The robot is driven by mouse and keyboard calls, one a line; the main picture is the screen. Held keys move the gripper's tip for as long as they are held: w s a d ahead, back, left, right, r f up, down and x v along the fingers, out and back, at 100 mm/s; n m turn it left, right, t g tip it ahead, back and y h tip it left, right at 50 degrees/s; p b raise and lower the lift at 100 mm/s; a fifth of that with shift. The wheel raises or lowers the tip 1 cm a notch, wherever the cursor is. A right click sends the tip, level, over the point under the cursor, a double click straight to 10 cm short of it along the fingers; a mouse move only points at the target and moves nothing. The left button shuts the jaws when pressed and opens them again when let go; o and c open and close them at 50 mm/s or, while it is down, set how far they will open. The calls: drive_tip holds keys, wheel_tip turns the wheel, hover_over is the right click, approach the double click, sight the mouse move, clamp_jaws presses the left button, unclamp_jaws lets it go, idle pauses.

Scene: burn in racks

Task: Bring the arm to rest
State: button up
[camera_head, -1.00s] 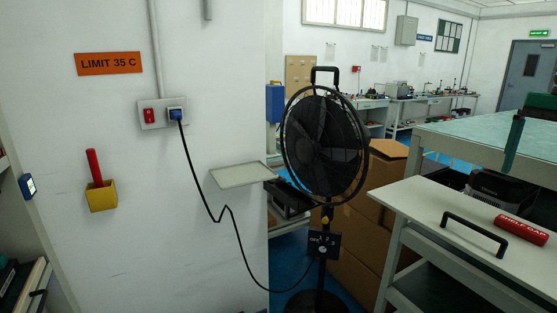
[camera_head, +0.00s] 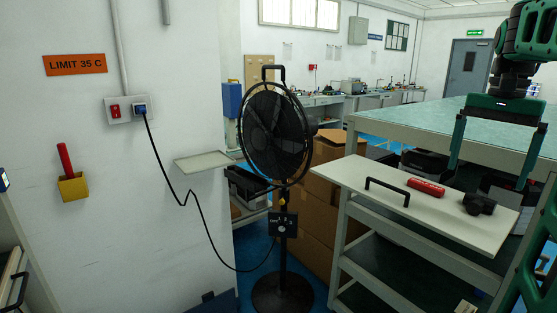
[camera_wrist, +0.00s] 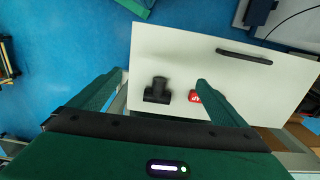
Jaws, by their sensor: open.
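My gripper (camera_head: 492,165) is at the right of the head view. Its two green fingers point down, spread wide apart, with nothing between them. It hangs above the right end of a white-topped cart (camera_head: 345,175). In the wrist view the fingers (camera_wrist: 150,85) also stand apart over the cart top (camera_wrist: 180,50). A black object (camera_head: 479,204) lies on the cart below the gripper and apart from it; it also shows in the wrist view (camera_wrist: 157,91). A red cylinder (camera_head: 426,187) lies beside it, partly hidden by a finger in the wrist view.
A black pedestal fan (camera_head: 275,135) stands left of the cart, with its cord plugged into a wall socket (camera_head: 141,109). A black handle (camera_head: 387,190) rises from the cart top. A green-topped bench (camera_head: 440,125) stands behind the cart. Cardboard boxes (camera_head: 322,190) stand behind the fan.

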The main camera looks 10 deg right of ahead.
drive_tip(key=s+a+f+n, duration=0.3)
drive_tip(key=s+a+f, duration=0.3)
drive_tip(key=f, duration=0.5)
drive_tip(key=s+a+f+n, duration=0.3)
drive_tip(key=s+a+f, duration=0.3)
drive_tip(key=a+f, duration=0.4)
drive_tip(key=shift+s+f+n, duration=0.35)
drive_tip(key=shift+f+n, duration=0.05)
drive_tip(key=shift+f, duration=0.35)
